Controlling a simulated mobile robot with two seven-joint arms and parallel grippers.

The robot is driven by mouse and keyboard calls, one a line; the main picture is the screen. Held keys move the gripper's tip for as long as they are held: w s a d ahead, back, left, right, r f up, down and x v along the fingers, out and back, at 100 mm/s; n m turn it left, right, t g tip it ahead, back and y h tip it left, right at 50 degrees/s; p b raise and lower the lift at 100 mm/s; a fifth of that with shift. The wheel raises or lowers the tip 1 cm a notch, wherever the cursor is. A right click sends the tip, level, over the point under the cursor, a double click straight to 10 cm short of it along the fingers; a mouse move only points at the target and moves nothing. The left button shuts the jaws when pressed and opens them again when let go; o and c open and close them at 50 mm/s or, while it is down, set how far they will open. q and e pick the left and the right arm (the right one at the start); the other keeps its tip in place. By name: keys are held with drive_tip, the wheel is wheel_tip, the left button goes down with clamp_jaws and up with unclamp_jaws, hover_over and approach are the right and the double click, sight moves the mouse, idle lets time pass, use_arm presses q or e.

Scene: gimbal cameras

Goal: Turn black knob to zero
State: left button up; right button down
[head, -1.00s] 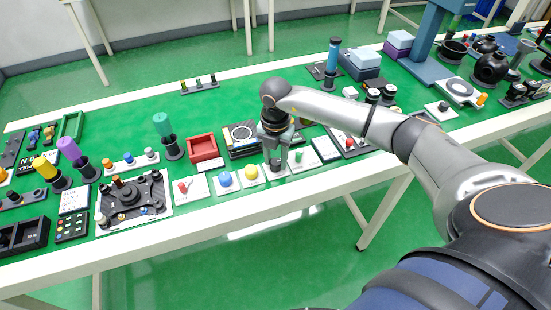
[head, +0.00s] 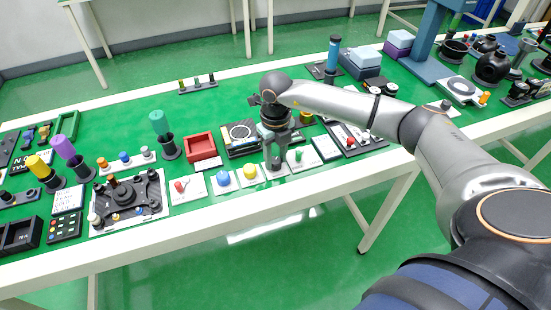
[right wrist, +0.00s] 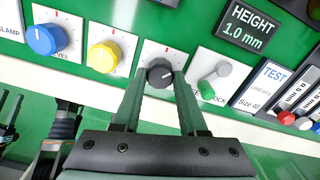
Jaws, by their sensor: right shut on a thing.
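The black knob (right wrist: 160,74) sits on a white plate (right wrist: 152,53) near the table's front edge. In the right wrist view a light pointer mark shows on the knob's face, pointing toward the lower right. My right gripper (right wrist: 158,79) points down at it, with one finger on each side, shut on the knob. In the head view my right gripper (head: 275,164) covers the knob, and only part of the plate shows around the fingers. My left gripper is in neither view.
A yellow knob (right wrist: 104,55) and a blue knob (right wrist: 45,39) sit on plates to the left. A green-handled lock lever (right wrist: 208,86) and a dark HEIGHT display (right wrist: 252,28) are on the right. In the head view, a red tray (head: 200,148) stands behind.

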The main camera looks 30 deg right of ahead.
sight(276, 161)
drive_tip(key=n, duration=0.3)
drive_tip(key=shift+b, duration=0.4)
drive_tip(key=n+b, duration=0.1)
drive_tip(key=n, duration=0.2)
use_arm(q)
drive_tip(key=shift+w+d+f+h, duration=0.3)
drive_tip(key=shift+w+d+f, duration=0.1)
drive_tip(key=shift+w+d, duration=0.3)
use_arm(e)
drive_tip(key=shift+n, duration=1.2)
use_arm(q)
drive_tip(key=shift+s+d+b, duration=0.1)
drive_tip(key=shift+b, duration=0.2)
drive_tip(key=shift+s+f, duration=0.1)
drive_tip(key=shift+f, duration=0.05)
use_arm(e)
drive_tip(key=shift+c, duration=2.2)
unclamp_jaws()
wheel_tip(276, 161, up, 13)
drive_tip(key=shift+f, duration=0.2)
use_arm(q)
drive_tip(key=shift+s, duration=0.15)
